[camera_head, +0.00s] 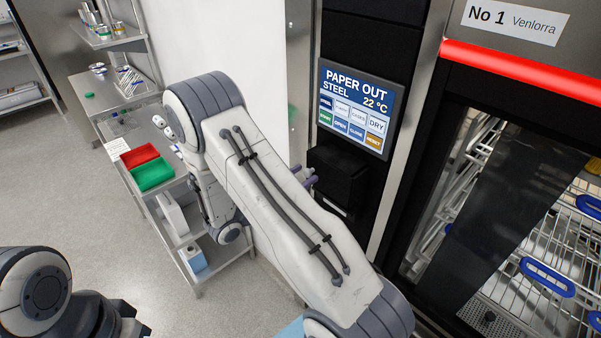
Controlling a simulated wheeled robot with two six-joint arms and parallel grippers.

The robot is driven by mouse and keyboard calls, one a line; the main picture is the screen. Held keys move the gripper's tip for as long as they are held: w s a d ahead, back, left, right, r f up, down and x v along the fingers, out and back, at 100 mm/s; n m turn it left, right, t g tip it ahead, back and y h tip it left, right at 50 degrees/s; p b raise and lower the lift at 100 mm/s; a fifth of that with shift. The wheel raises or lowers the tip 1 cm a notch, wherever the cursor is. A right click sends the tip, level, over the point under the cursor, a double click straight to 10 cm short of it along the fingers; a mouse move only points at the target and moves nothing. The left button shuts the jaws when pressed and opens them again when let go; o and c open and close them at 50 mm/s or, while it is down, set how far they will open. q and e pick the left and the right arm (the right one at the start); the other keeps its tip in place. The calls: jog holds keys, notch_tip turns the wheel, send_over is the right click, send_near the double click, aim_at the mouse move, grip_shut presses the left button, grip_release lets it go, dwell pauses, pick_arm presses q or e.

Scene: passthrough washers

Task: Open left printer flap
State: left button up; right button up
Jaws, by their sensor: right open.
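The printer (338,178) is a black box on the dark panel below the washer's screen. A pale strip shows at its lower edge; whether its flap is open or shut I cannot tell. My right arm crosses the middle of the view. My right gripper (309,178) shows small purple-grey fingertips just left of the printer, mostly hidden behind the arm. It is open, and I cannot tell whether it touches the printer. The screen (354,108) reads PAPER OUT, STEEL, 22 °C. Part of my left arm is at the bottom left; its gripper does not show.
The washer labelled No 1 Venlorra (514,22) has a glass front with wire racks and blue handles inside. At the left, a steel table (108,135) carries a red bin (139,156) and a green bin (152,175). The grey floor at left is clear.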

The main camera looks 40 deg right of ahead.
grip_shut()
dwell(1.5)
